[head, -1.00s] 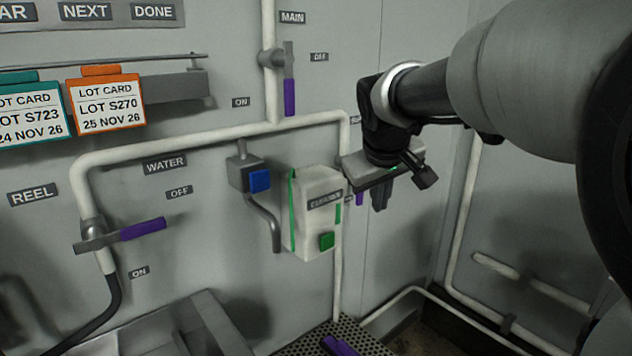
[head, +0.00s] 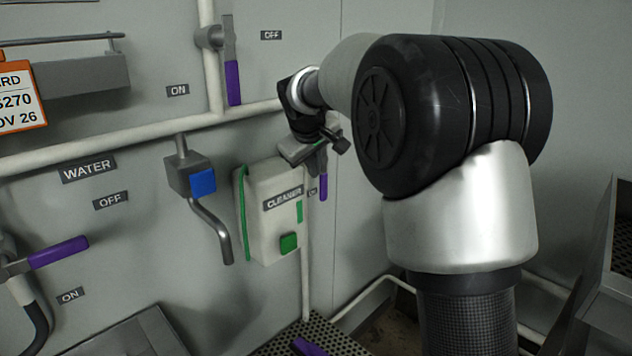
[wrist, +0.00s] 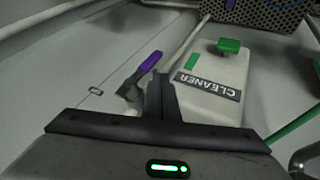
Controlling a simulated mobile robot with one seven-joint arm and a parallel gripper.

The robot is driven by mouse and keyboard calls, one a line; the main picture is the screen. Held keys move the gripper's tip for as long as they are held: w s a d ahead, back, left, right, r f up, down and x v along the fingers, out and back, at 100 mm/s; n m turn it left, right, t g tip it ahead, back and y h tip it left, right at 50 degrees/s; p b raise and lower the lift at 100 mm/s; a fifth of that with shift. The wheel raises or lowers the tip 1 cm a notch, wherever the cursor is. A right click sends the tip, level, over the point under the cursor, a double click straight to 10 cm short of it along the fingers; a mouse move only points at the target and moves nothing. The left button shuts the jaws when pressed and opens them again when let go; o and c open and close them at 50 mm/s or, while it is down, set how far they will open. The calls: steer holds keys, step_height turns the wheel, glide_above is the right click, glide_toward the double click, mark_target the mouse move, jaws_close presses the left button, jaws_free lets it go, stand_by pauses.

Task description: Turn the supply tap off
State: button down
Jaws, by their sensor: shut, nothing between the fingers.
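No label reading "supply" is legible. Three purple-handled taps show in the head view: one on the top pipe (head: 232,82) with its handle hanging down, one at the left (head: 58,252) with its handle nearly level, and one beside the cleaner box (head: 323,187) with its handle down. My gripper (head: 317,162) is at that third tap, partly hiding it. In the wrist view, my shut, empty fingers (wrist: 162,98) are close beside the third tap's purple handle (wrist: 150,62); I cannot tell whether they touch.
The white cleaner box (head: 270,222) stands out from the wall close to my gripper. A blue-buttoned spout (head: 202,182) is left of it. A white pipe (head: 130,135) crosses the wall. A perforated shelf (head: 325,335) with a purple item (head: 308,347) lies below.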

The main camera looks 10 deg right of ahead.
mark_target(323, 174)
steer(key=x, duration=0.9)
steer(key=shift+w+f+p, duration=0.2)
steer(key=shift+f+p, duration=0.1)
steer(key=shift+p, duration=0.1)
